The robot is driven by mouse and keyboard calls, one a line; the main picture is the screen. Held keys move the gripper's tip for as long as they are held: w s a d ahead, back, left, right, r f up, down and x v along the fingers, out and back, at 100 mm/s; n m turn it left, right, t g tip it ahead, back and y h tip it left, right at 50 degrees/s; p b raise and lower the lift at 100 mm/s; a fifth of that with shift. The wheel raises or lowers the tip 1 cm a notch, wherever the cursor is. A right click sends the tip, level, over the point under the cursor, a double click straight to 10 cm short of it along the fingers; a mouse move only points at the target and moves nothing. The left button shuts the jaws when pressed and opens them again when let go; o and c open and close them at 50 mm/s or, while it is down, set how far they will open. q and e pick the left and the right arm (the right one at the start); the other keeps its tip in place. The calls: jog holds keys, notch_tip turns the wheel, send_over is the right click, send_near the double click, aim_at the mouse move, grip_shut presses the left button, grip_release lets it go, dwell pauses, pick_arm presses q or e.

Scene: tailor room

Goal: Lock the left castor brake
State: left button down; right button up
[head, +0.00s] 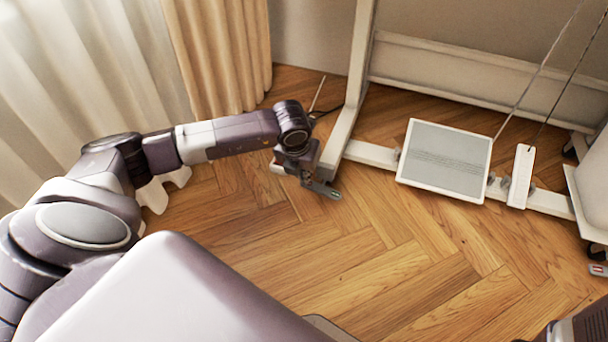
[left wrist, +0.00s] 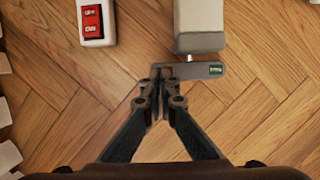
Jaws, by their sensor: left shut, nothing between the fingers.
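In the head view the lever (head: 326,190) shows low over the floor at the left foot of the frame. My left gripper (left wrist: 163,78) is shut, with nothing between its fingers. Its fingertips are at the lever's left end; I cannot tell whether they touch it. In the head view my left gripper (head: 308,180) is partly hidden by its own wrist.
A white block with a red ON/OFF rocker switch (left wrist: 92,22) lies left of the foot. A wide grey treadle (head: 446,160) and a narrow white pedal (head: 521,176) sit on the frame's crossbar. Another lever with a red label (head: 598,269) is at the far right. Wooden floor in front is clear.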

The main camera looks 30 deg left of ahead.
pick_arm(q)
jog(key=shift+f, duration=0.2)
jog(key=shift+f+b, duration=0.75)
jog(key=shift+f, duration=0.25)
jog(key=shift+r, duration=0.1)
notch_tip(320, 180, up, 7)
jog(key=p, duration=0.6)
